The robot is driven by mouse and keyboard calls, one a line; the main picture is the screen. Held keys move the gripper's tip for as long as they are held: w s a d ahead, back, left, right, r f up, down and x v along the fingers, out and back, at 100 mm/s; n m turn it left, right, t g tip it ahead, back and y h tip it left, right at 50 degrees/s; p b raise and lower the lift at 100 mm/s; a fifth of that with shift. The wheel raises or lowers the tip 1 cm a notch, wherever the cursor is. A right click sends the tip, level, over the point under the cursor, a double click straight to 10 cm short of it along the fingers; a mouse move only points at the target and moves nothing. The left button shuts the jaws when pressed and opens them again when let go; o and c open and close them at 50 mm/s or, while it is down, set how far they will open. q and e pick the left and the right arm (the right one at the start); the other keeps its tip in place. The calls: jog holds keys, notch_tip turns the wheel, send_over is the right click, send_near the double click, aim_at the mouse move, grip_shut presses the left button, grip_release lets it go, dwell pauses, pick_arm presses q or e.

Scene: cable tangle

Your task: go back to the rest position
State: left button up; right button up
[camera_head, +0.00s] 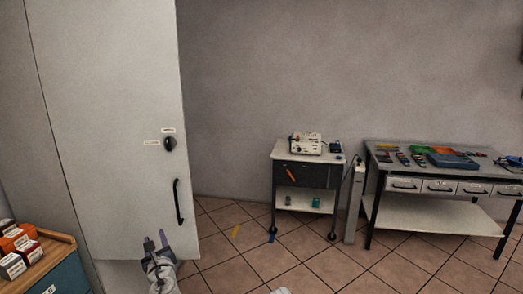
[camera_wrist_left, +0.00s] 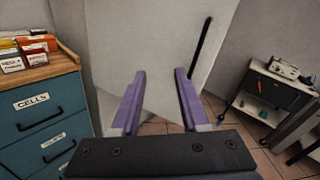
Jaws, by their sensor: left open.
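My left gripper (camera_head: 156,242) shows at the bottom of the head view, in front of the lower part of a tall pale cabinet door (camera_head: 110,110). In the left wrist view its two purple fingers (camera_wrist_left: 158,90) are spread apart with nothing between them. The door's black handle (camera_head: 178,202) is a little above and to the right of the gripper in the head view. The gripper looks apart from the handle.
A blue drawer cabinet (camera_wrist_left: 40,115) with a wooden top and boxes stands at the left. A small wheeled cart (camera_head: 308,172) with a device on it and a workbench (camera_head: 435,205) with trays stand at the right. Tiled floor between is mostly clear.

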pick_arm(q)
jog(key=s+d+f+n+g+h+p, duration=0.1)
jog(key=s+d+f+n+g, duration=0.3)
jog(key=n, duration=0.4)
jog(key=s+d+f+n+g+p, duration=0.2)
jog(key=s+d+f+n+g, duration=0.15)
jog(key=d+f+n, duration=0.35)
jog(key=s+d+f+n+g+h, duration=0.2)
jog(key=s+d+n+g, duration=0.2)
jog(key=s+d, duration=0.3)
jog(key=s+d+f+n+g+h+p, duration=0.1)
jog(key=s+d+f+n+g+h, duration=0.2)
jog(key=s+d, duration=0.4)
jog(key=shift+s+d+f+n+g+h, duration=0.2)
jog(key=shift+s+d+n+g+h, duration=0.15)
jog(key=shift+n+g, duration=0.45)
jog(key=shift+w, duration=0.15)
